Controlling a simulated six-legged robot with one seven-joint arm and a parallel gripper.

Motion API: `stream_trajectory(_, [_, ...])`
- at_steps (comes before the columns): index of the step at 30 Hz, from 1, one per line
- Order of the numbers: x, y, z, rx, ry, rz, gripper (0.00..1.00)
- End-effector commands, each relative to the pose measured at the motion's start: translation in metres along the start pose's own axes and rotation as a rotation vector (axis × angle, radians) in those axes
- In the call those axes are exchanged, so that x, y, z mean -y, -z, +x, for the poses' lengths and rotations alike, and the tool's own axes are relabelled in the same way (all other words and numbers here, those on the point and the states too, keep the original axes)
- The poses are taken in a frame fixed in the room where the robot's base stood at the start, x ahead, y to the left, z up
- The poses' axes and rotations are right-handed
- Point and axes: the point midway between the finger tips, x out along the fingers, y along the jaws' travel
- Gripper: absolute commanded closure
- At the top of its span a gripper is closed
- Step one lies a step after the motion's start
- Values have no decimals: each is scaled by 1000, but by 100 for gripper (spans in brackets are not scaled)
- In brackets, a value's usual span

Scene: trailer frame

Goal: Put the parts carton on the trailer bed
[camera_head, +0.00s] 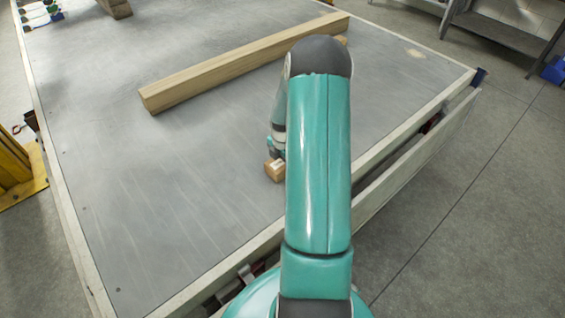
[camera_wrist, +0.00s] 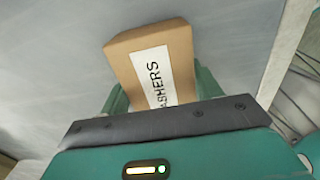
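The parts carton (camera_head: 274,171) is a small brown box at the end of my arm, over the near right part of the trailer bed (camera_head: 160,190). In the wrist view the carton (camera_wrist: 180,48) has a white label whose visible letters read "ASHERS". My gripper (camera_wrist: 160,92) has its teal fingers on both sides of the carton, close against it, and looks shut on it. In the head view my gripper (camera_head: 277,150) is partly hidden behind my arm. I cannot tell whether the carton's underside touches the bed.
A long wooden beam (camera_head: 245,62) lies across the bed beyond the carton. Pale edge rails border the bed. The bed's left and middle are clear.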

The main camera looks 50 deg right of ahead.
Motion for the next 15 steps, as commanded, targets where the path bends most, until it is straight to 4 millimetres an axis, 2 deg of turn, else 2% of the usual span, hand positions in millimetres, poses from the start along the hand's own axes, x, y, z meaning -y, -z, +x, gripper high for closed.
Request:
stream_trajectory(1, [0, 0, 0, 0, 0, 0, 27])
stream_trajectory(3, [0, 0, 0, 0, 0, 0, 15])
stream_trajectory(11, [0, 0, -1, 0, 0, 0, 15])
stream_trajectory(15, [0, 0, -9, 1, -2, 0, 15])
